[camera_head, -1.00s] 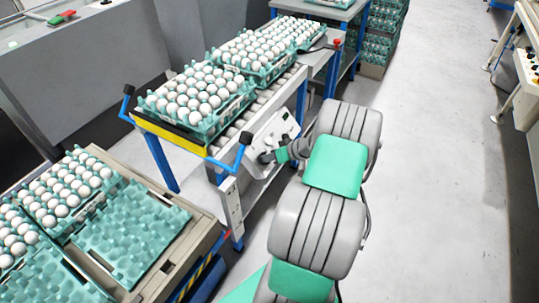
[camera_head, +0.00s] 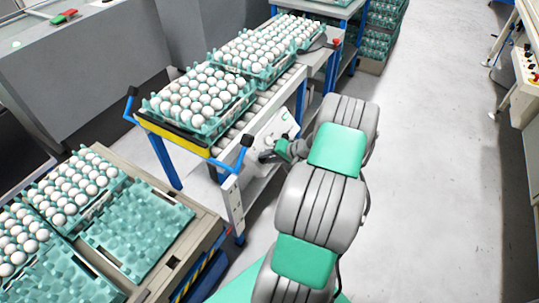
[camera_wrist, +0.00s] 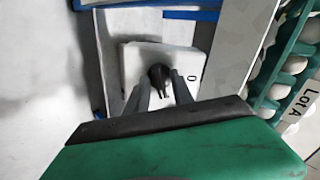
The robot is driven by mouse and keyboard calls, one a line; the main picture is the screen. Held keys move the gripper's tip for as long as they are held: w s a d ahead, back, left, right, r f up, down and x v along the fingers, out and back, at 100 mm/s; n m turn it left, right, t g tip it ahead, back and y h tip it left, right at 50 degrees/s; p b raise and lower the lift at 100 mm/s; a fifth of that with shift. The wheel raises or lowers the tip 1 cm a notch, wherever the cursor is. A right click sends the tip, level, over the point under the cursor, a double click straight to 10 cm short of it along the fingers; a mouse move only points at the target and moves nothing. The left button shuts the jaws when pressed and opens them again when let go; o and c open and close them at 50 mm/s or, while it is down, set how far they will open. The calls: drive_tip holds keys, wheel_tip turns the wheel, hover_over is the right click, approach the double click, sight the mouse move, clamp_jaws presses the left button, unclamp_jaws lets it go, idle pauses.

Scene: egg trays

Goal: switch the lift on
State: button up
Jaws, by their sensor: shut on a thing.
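The lift's control box, a pale plate (camera_wrist: 188,62) with a dark rotary knob (camera_wrist: 160,74), is in front of my gripper in the wrist view. A "0" mark shows on the plate to the right of the knob. My gripper (camera_wrist: 160,88) has its two fingers on either side of the knob and is shut on it. In the head view the control box (camera_head: 283,128) is on the side of the roller conveyor, and my gripper (camera_head: 268,156) is at its lower left, small and partly hidden by my wrist.
Egg trays (camera_head: 205,128) full of white eggs stand on the roller conveyor (camera_head: 240,125). A blue handle (camera_head: 246,141) is close to my gripper. A wooden-edged platform (camera_head: 192,238) with more trays is at the lower left. The floor at the right is clear.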

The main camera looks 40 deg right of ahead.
drive_tip(key=m, duration=0.1)
drive_tip(key=m+p, duration=0.1)
drive_tip(key=shift+w+a+m, duration=0.1)
drive_tip(key=shift+a+m, duration=0.2)
drive_tip(key=shift+m, duration=0.1)
drive_tip(key=o, duration=0.7)
drive_tip(key=shift+f+m, duration=0.25)
drive_tip(key=shift+m, duration=0.05)
drive_tip(key=shift+c, duration=0.2)
drive_tip(key=shift+s+d+r+p, duration=0.1)
drive_tip(key=shift+s+r+p, duration=0.1)
drive_tip(key=shift+r+p, duration=0.25)
drive_tip(key=p+v, duration=0.4)
drive_tip(key=v, duration=0.4)
drive_tip(key=shift+d, duration=0.3)
